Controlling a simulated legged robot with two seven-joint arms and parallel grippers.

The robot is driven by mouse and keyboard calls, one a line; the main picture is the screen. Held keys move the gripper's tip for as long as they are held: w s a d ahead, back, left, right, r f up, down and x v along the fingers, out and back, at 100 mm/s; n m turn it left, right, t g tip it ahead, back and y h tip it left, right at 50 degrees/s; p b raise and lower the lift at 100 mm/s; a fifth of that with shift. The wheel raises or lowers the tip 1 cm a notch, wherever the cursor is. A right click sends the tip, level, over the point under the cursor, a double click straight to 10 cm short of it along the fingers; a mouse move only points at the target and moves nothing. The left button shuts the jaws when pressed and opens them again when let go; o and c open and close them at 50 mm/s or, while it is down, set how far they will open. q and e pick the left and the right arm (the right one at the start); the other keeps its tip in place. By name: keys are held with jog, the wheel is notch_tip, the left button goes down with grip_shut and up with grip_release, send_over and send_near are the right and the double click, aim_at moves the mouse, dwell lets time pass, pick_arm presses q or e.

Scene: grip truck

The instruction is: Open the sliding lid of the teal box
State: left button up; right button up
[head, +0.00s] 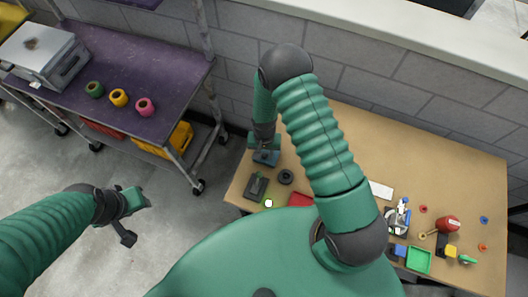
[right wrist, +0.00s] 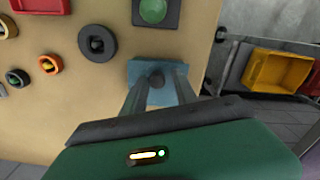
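The teal box (head: 264,156) stands near the left end of the tan table. In the right wrist view the teal box (right wrist: 140,70) lies straight ahead, with a small dark knob (right wrist: 156,79) on its top. My right gripper (head: 265,140) is over the box, pointing down. In the right wrist view its two fingers (right wrist: 160,84) are apart, on either side of the knob; I cannot tell whether they touch it. My arm and gripper hide part of the box in the head view. My left gripper (head: 133,207) is off to the left above the floor, away from the table.
A black ring (head: 285,177) and a dark tray with a green piece (head: 257,186) lie close to the box. A red item (head: 300,199) is nearer. Several small things fill the table's right end. A purple-topped cart (head: 120,75) stands left across a floor gap.

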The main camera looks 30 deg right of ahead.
jog(key=shift+s+d+r, duration=0.15)
jog(key=shift+s, duration=0.2)
grip_shut()
jog(key=shift+a, duration=0.2)
dwell(0.6)
